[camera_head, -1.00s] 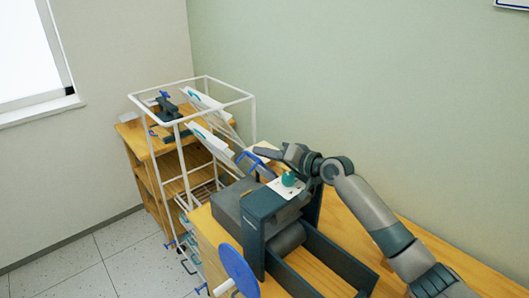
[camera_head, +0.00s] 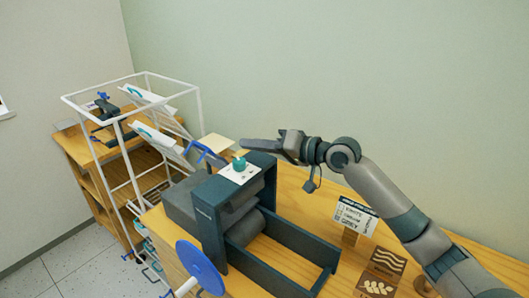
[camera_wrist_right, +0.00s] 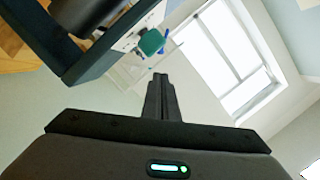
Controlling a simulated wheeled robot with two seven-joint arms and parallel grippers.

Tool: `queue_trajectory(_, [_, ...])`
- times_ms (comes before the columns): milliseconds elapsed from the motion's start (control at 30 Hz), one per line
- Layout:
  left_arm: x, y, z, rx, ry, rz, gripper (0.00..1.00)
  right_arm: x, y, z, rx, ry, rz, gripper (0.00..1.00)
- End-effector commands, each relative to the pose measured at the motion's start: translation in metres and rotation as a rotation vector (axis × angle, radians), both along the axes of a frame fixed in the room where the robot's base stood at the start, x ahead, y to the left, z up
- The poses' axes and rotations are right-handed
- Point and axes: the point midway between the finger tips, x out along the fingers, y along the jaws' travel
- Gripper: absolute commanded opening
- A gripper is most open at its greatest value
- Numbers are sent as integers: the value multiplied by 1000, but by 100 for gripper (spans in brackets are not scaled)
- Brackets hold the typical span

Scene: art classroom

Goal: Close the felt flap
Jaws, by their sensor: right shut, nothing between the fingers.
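A dark teal press (camera_head: 207,222) with a roller (camera_head: 243,229) and a teal knob (camera_head: 239,163) on top stands on the wooden table. A grey, block-like piece (camera_head: 180,203) sits at its left side; I cannot tell whether this is the felt flap. My right gripper (camera_head: 245,143) is shut and empty, pointing left, just beyond and above the knob. In the right wrist view its closed fingers (camera_wrist_right: 160,82) are below the knob (camera_wrist_right: 151,42). My left gripper is out of view.
A blue handwheel (camera_head: 201,266) is on the press's near side. A white wire rack (camera_head: 130,165) and a wooden shelf (camera_head: 88,165) stand to the left. A small sign (camera_head: 355,215) and patterned tiles (camera_head: 387,262) are on the table at right. The wall is behind.

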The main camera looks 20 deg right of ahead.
Motion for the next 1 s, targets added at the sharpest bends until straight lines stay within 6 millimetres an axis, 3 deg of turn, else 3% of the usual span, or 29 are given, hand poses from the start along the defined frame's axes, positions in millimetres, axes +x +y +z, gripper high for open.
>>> queue_trajectory(233, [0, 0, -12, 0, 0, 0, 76, -23, -21, 3, -2, 0, 0, 0])
queue_trajectory(667, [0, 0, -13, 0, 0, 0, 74, -27, -26, 6, 0, 1, 1, 0])
queue_trajectory(900, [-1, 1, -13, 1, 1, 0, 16, -28, -25, 4, -4, 1, 1, 0])
queue_trajectory(967, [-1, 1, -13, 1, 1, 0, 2, -28, -25, 2, -6, 3, 2, 0])
queue_trajectory(1000, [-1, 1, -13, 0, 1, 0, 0, -28, -24, 1, -9, 2, 2, 0])
